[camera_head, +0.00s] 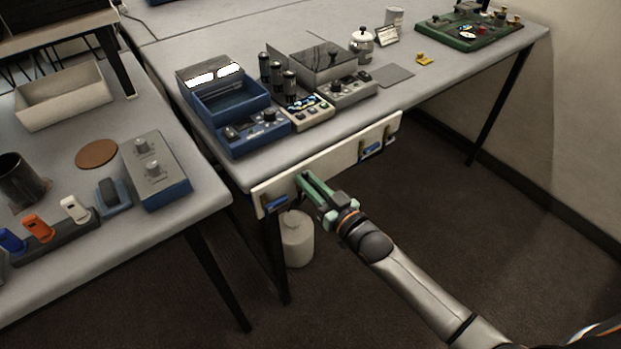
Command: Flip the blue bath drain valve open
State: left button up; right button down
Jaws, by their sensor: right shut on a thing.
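A long white panel (331,164) runs along the front edge of the middle table. A small blue part (276,203) sits near its left end, and another blue part (372,149) sits near its right end. My right gripper (304,179) reaches in from the lower right, with its green fingers against the panel just right of the left blue part. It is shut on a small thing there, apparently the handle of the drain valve. The fingers hide most of it, so its position is unclear. My left gripper is not in view.
An open blue bath (232,110) stands on the table above the panel, with control boxes (347,91) beside it. A white jug (298,238) stands below the panel. The left table (70,132) holds a tray, mug and switches.

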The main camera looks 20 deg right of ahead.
jog(key=shift+s+a+n, duration=0.1)
jog(key=shift+a+n, duration=0.1)
jog(key=shift+n, duration=0.5)
jog(key=c, duration=0.8)
grip_release()
jog(key=v, duration=1.2)
jog(key=shift+s+d+r, duration=0.1)
jog(key=shift+s, duration=0.15)
